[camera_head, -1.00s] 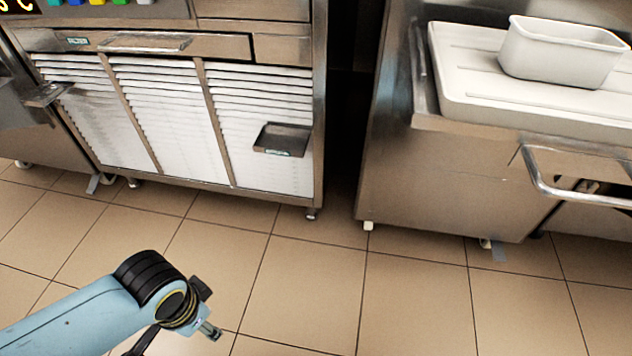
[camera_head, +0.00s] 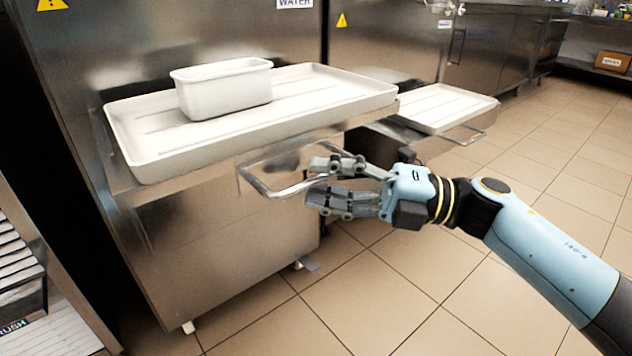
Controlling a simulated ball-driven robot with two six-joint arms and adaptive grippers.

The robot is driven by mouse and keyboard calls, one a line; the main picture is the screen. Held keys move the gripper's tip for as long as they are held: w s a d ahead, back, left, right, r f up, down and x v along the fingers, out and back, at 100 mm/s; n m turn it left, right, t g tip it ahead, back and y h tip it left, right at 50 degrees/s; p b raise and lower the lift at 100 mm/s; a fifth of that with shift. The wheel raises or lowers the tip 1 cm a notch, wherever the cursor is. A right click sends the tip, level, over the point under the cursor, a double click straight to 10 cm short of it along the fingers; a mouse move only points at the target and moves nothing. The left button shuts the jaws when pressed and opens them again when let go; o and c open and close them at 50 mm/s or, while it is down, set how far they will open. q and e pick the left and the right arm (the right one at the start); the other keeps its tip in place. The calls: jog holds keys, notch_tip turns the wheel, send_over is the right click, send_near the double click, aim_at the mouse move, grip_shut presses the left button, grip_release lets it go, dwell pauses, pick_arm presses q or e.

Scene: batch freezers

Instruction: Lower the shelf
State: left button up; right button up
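A white shelf (camera_head: 330,88) with a raised rim sticks out level from the front of a steel machine (camera_head: 215,225). A white rectangular tub (camera_head: 225,93) stands on it. A bent metal bar handle (camera_head: 257,185) juts out below the shelf's front edge. My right gripper (camera_head: 318,180) is at the outer part of this handle, coming from the right. Its fingers are apart, one above and one below the bar; I cannot tell whether they touch it. My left gripper is not in view.
Tiled floor (camera_head: 395,290) is free in front. A louvred panel (camera_head: 20,265) stands at the lower left.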

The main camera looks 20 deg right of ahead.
jog(key=shift+w+a+r, duration=0.15)
jog(key=shift+w+a, duration=0.15)
jog(key=shift+a, duration=0.3)
grip_shut()
